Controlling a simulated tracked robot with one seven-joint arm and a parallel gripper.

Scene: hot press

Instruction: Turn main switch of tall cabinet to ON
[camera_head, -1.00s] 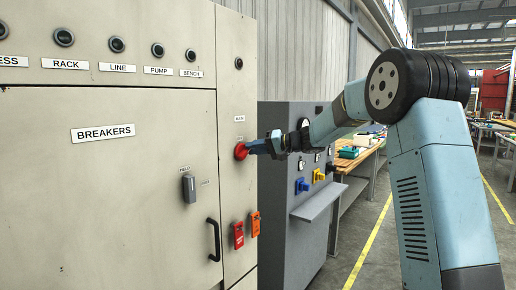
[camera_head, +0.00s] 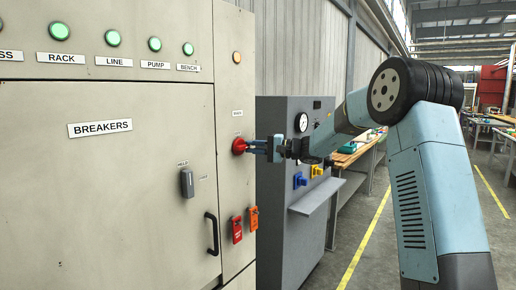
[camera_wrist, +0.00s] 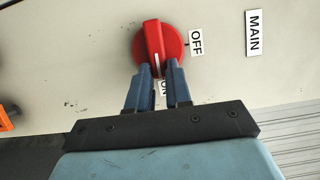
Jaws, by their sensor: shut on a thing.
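The main switch is a red rotary knob (camera_head: 238,145) on the right panel of the tall cabinet (camera_head: 235,190). In the wrist view the red knob (camera_wrist: 158,42) has its raised handle upright, and its white mark points down at the partly hidden ON label (camera_wrist: 164,88). The OFF label (camera_wrist: 196,41) is to the right of the knob. My gripper (camera_head: 252,146) reaches the knob from the right. In the wrist view my gripper (camera_wrist: 158,72) is shut on the lower end of the handle, one finger on each side.
Green lamps (camera_head: 113,38) and an amber lamp (camera_head: 237,57) are lit on the cabinet. A black door handle (camera_head: 213,234) and red and orange tags (camera_head: 237,229) are below the knob. A grey console (camera_head: 285,225) stands close on the right, under my arm.

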